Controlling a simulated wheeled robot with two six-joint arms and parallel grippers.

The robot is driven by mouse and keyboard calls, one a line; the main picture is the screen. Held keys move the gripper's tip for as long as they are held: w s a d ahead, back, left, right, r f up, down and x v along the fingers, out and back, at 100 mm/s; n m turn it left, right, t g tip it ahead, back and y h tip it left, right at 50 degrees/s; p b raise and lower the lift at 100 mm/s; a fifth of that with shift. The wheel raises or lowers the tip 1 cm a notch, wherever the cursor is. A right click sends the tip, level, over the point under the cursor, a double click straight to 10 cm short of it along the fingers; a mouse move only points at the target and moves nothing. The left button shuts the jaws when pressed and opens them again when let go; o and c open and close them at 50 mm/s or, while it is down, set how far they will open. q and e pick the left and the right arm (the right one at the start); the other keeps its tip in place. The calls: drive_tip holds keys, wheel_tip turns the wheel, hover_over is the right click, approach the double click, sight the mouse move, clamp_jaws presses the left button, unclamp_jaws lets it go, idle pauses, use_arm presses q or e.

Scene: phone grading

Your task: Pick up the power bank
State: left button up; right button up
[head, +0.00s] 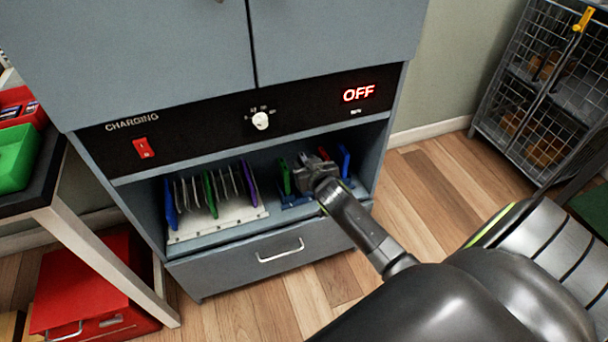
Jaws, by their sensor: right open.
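My right gripper (318,172) is inside the open shelf of the grey charging cabinet, at the right-hand rack. It is open, and its fingers are small and partly hidden by its own body and wrist. The blue rack (290,201) under it holds a green slab (284,177), a red one (324,153) and a blue one (344,160), all upright. I cannot tell which of these is the power bank, or whether one stands between the fingers. My left gripper is not in view.
A white rack (240,222) left of my gripper holds several upright slabs. The shelf's side wall (369,158) is close on the right. The control panel (200,135) reads "CHARGING" and "OFF" above. A drawer (225,273) is shut below.

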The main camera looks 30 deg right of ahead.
sight(302, 157)
drive_tip(key=b+x, duration=0.1)
drive_tip(key=x, duration=0.2)
drive_tip(key=shift+w+d+f, duration=0.1)
drive_tip(key=shift+w+f, duration=0.05)
drive_tip(key=shift+w, duration=0.45)
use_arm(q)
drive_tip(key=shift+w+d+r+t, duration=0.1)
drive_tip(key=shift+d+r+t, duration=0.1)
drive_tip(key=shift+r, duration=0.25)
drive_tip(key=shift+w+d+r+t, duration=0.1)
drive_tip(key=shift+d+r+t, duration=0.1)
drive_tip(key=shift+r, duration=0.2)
use_arm(e)
clamp_jaws()
